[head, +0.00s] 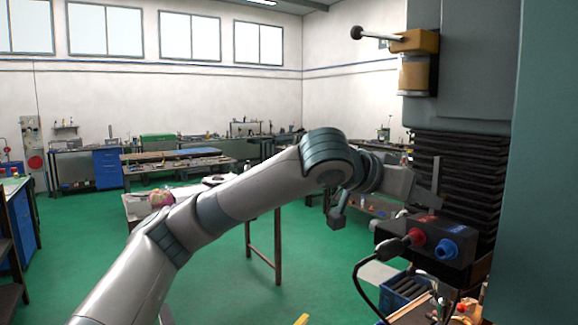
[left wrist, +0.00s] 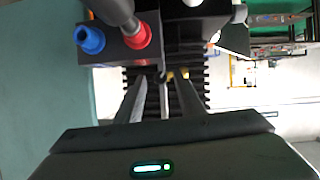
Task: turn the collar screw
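My left gripper (head: 428,196) is at the right of the head view, held just above a black box (head: 452,246) with a red and a blue fitting. In the left wrist view, the two fingers of my left gripper (left wrist: 160,88) stand apart. A thin grey bar (left wrist: 164,97) shows between them; I cannot tell whether it is touched. The box (left wrist: 115,47) is close beyond the fingertips there. A small yellowish spot (left wrist: 181,73) shows near the tips. I cannot make out the collar screw for sure. My right gripper is out of view.
A grey machine column (head: 465,60) with black ribbed bellows (head: 455,180) rises at the right. A brass-coloured unit (head: 416,72) with a ball-ended lever (head: 375,35) is on it. A black cable hangs from the box. A blue crate (head: 405,288) is below. Benches stand far back.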

